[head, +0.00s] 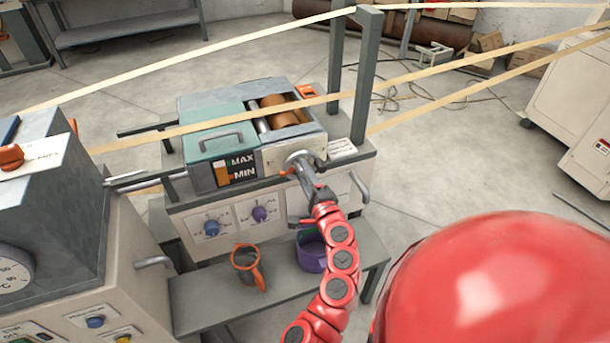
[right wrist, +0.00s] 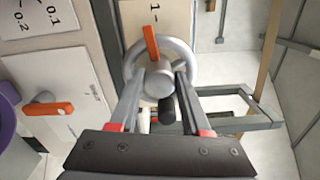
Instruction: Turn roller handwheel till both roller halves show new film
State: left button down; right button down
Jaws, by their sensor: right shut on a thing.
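The roller (head: 284,113) is orange-brown and lies in the open trough of the machine's top; a tan strip crosses in front of it. I cannot tell whether its two halves differ. The round grey handwheel (head: 299,156) is on the front face below the roller. In the right wrist view the handwheel (right wrist: 189,57) shows its rim, a central hub, a dark knob and an orange pointer (right wrist: 151,44) behind. My right gripper (head: 303,166) is at the handwheel; in the wrist view its fingers (right wrist: 159,80) close on the hub. My left gripper is out of view.
A teal-lidded tank (head: 208,142) with a MAX/MIN gauge stands left of the roller. Long tan strips (head: 200,127) run past the machine and grey posts (head: 364,75). An orange-handled jug (head: 246,265) and a purple pot (head: 312,250) are on the shelf below.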

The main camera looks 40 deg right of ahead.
dwell(0.4)
jog(key=shift+c, duration=1.8)
grip_release()
jog(key=p+v, duration=0.3)
jog(key=v, duration=1.4)
jog(key=shift+s+p, duration=0.25)
jog(key=shift+p, duration=0.1)
